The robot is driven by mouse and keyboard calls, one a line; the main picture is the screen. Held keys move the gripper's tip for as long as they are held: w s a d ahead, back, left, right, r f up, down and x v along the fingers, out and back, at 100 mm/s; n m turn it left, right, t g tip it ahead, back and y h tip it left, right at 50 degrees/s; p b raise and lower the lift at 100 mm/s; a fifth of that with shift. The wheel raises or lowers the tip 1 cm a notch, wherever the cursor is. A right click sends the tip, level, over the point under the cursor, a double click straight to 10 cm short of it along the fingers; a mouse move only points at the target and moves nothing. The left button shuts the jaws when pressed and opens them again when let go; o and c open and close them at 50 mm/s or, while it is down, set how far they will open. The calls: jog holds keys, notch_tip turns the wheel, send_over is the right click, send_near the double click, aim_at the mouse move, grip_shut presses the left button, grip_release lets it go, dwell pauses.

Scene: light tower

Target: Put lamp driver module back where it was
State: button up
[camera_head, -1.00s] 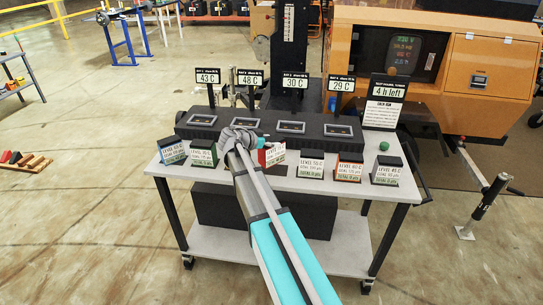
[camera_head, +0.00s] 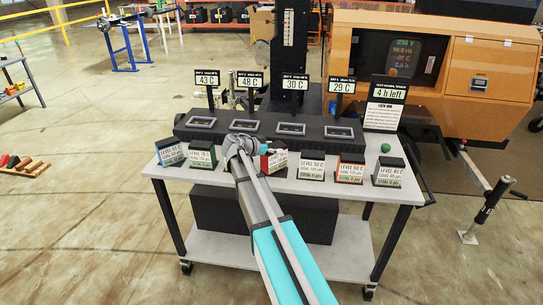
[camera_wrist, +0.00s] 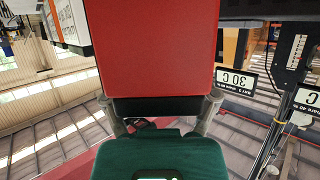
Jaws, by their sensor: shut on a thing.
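My gripper (camera_head: 263,150) reaches from the front over the middle of the cart and is shut on a red block with a white label, which I take as the lamp driver module (camera_head: 275,161). In the wrist view the module (camera_wrist: 160,50) is large, plain red with a black lower strip, and the two grey fingers (camera_wrist: 162,105) sit at either side of it. In the head view it is slightly tilted, in the row of label blocks. I cannot tell whether it touches the cart top. My wrist hides the area just left of it.
Behind is a black unit (camera_head: 268,130) with several windows and upright temperature signs (camera_head: 295,83). A green ball (camera_head: 385,148) lies right.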

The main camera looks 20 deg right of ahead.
jog(key=shift+f+b, duration=0.4)
jog(key=shift+f, duration=0.3)
jog(key=shift+f, duration=0.1)
jog(key=o, duration=1.2)
jog(key=shift+a+r, duration=0.1)
jog(key=shift+r, duration=0.1)
jog(key=p+v, duration=0.4)
jog(key=v, duration=0.7)
jog(key=shift+s+a+r+p, duration=0.15)
jog(key=shift+a+p, duration=0.15)
jog(key=shift+a, duration=0.05)
jog(key=shift+s, duration=0.1)
